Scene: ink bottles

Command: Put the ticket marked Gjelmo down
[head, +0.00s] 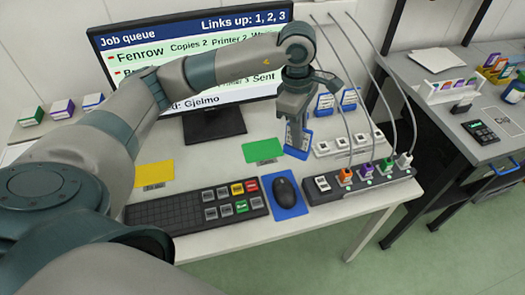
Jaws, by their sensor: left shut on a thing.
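My left gripper (294,135) points down over the desk, right of the green card (263,151). It is shut on a small blue-edged ticket (303,144). The ticket is partly hidden by the fingers, and its writing is too small to read. I cannot tell whether its lower edge touches the desk. Two similar blue-edged tickets stand behind it, one at the left (325,104) and one at the right (349,98). The monitor (180,60) shows a job queue, with "Gjelmo" on its bottom line. My right gripper is not in view.
A keyboard (170,212), a mouse (286,192) on a blue pad and a socket strip (325,188) with cabled plugs line the front. A yellow card (154,174) lies left. A white switch strip (340,148) is right of the gripper. Cables hang close by.

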